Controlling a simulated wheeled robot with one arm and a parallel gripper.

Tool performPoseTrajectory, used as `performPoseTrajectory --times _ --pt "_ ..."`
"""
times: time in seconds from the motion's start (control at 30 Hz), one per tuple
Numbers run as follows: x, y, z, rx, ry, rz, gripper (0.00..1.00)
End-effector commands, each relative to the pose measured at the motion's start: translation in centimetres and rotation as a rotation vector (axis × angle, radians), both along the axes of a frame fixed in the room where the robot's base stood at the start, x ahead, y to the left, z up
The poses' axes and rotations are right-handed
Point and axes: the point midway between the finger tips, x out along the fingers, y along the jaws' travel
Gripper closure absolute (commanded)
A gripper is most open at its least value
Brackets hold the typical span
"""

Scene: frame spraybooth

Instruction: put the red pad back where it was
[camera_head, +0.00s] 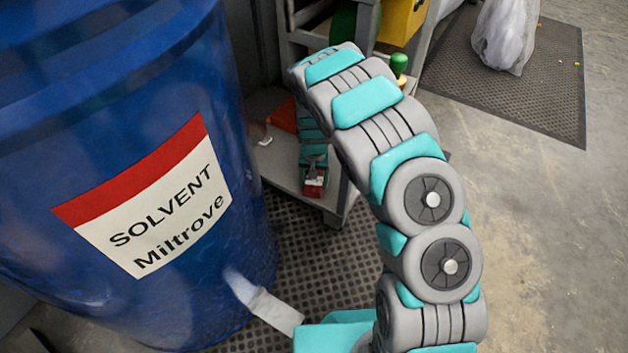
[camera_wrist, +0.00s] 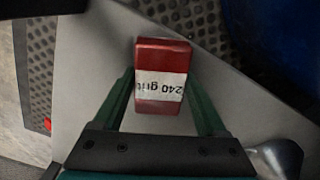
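The red pad (camera_wrist: 162,55) is a small red block with a white "240 grit" label, in the middle of the wrist view. My gripper (camera_wrist: 161,85) has one green finger against each side of it and appears shut on it. In the head view the gripper (camera_head: 314,172) points down over the grey lower shelf (camera_head: 290,180) of a cart, with the red pad (camera_head: 314,188) at its tips near the shelf's front edge. I cannot tell whether the pad touches the shelf.
A large blue solvent drum (camera_head: 90,130) stands close on the left of the cart. An orange item (camera_head: 284,115) lies farther back on the shelf. A rounded metallic object (camera_wrist: 278,158) shows at the wrist view's lower right. Open concrete floor (camera_head: 545,230) lies to the right.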

Motion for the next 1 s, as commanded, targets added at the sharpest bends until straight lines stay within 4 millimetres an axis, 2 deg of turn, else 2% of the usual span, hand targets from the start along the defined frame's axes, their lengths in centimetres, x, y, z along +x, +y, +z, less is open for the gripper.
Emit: performPoseTrajectory --times 0.03,0.2,0.57,0.77,1.0 --pt "0.0 0.0 0.0 0.000 0.000 0.000 0.18" --pt "0.0 0.0 0.0 0.000 0.000 0.000 0.00" --pt "0.0 0.0 0.5 0.000 0.000 0.000 0.00" --pt "0.1 0.0 2.6 0.000 -0.002 0.000 0.00" --pt "0.1 0.0 7.3 0.000 -0.004 0.000 0.00"
